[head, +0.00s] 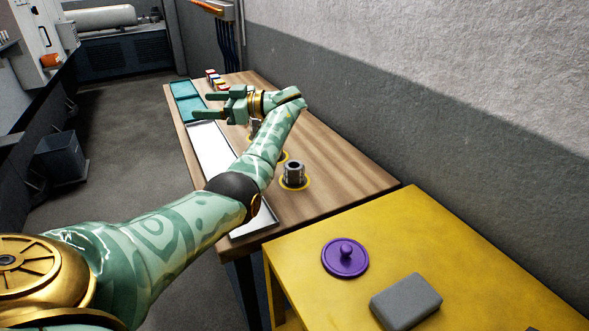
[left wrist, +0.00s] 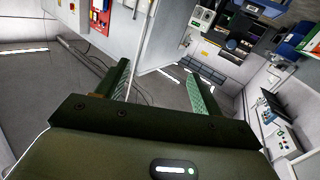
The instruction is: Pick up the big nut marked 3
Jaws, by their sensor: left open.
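A grey metal nut-like part (head: 293,174) stands upright on a yellow ring on the wooden table (head: 340,172). I cannot read any number on it. Other yellow rings and part of a dark piece show behind my left forearm, mostly hidden, so I cannot tell which one is the nut marked 3. My left gripper (head: 202,105) is open and empty above the far part of the table, with its fingers pointing left. In the left wrist view its two fingers (left wrist: 160,85) are apart with nothing between them. My right gripper is not in view.
A white tray (head: 209,147) lies along the table's left edge, with a teal tray (head: 186,98) and small coloured items beyond. A yellow table (head: 310,240) in front holds a purple lidded disc (head: 345,257) and a grey block (head: 406,301). A wall bounds the right.

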